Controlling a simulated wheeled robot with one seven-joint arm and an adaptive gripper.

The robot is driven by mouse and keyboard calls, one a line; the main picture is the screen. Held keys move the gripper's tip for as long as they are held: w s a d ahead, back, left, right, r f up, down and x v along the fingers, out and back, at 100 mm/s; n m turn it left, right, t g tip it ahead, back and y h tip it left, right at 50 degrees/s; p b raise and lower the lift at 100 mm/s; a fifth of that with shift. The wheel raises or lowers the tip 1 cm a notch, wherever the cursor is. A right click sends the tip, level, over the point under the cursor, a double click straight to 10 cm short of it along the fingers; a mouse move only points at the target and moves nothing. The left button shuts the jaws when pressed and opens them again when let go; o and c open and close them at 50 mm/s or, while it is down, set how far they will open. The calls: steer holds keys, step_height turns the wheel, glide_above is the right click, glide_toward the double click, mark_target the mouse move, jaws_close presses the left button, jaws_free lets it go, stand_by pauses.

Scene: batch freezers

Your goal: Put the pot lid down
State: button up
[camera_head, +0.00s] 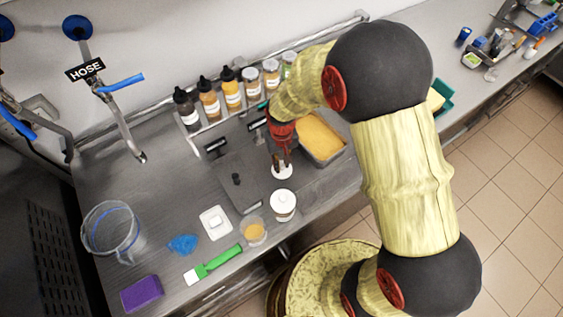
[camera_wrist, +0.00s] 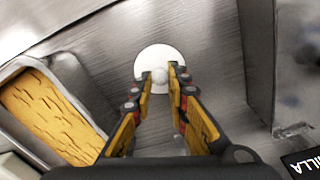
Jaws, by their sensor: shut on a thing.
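The pot lid is a round white disc with a small knob. In the wrist view the lid (camera_wrist: 151,58) lies just beyond my fingertips, with its knob between them. My gripper (camera_wrist: 160,77) is shut on the knob. In the head view my gripper (camera_head: 282,160) points down, and the lid (camera_head: 283,174) shows below it, between the dark covered bin and the yellow-filled pan. I cannot tell whether the lid touches the metal surface. A white lidded jar (camera_head: 283,206) stands just in front of it.
The yellow-filled pan (camera_head: 319,136) is right of my gripper; the dark bin cover (camera_head: 236,182) is left. Several bottles (camera_head: 208,98) line the back. A cup (camera_head: 254,232), white square dish (camera_head: 215,223), green-handled brush (camera_head: 212,264) and clear jug (camera_head: 110,232) occupy the front left.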

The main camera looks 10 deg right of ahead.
steer(key=o, duration=0.8)
steer(key=shift+c, duration=0.2)
step_height(320, 180, up, 12)
steer(key=p, duration=0.1)
steer(key=shift+r, duration=0.15)
step_height(320, 180, up, 7)
steer(key=t, duration=0.1)
glide_above(282, 165)
steer(key=s+d, duration=0.1)
steer(key=d, duration=0.1)
steer(key=s+d+r+t, duration=0.25)
steer(key=s+r, duration=0.25)
steer(key=r, duration=0.3)
steer(key=s+d+r+t, duration=0.1)
steer(key=s+d+r, duration=0.1)
steer(key=s, duration=0.4)
steer(key=s+d+r+m+t, duration=0.1)
steer(key=s+d+r, duration=0.2)
steer(key=s+r, duration=0.2)
steer(key=shift+s, duration=0.4)
steer(key=shift+r, duration=0.1)
